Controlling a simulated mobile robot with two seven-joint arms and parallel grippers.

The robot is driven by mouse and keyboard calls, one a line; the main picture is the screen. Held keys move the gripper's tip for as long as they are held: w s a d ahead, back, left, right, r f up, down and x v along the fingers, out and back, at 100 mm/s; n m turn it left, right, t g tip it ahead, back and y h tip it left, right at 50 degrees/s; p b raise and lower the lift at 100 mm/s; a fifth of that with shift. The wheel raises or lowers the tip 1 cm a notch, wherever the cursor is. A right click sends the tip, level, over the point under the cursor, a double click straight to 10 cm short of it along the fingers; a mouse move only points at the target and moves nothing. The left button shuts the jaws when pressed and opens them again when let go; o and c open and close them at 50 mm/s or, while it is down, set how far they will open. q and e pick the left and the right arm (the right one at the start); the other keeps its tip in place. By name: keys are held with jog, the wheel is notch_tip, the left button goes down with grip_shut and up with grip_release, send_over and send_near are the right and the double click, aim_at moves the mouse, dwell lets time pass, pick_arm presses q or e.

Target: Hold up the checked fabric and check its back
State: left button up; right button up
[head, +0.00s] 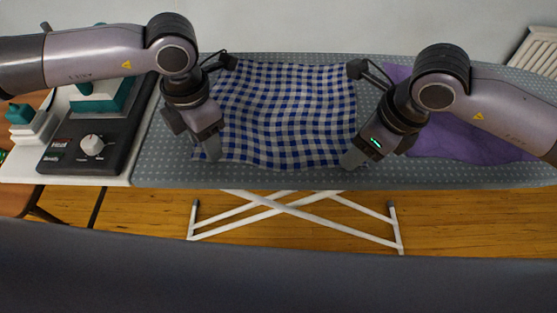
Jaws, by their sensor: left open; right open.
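The checked fabric (285,105), blue and white, lies spread and slightly rippled on the grey dotted ironing board (300,178). Its printed side faces up and its back is hidden. My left gripper (212,152) is open at the fabric's near left corner. My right gripper (352,158) is open at the near right corner. I cannot tell whether the fingers touch the cloth. The arms cover parts of the fabric's left and right edges.
A purple cloth (455,140) lies on the board at the right, partly under my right arm. A dark device with a white knob (92,145) and teal-and-white items stands on a white surface at the left. A white radiator (535,52) is at the back right.

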pick_arm(q)
jog(key=shift+c, duration=0.3)
pick_arm(e)
jog(key=shift+f, duration=0.1)
jog(key=shift+c, duration=0.3)
pick_arm(q)
grip_shut()
pick_arm(e)
grip_shut()
pick_arm(q)
jog(key=shift+r, duration=0.15)
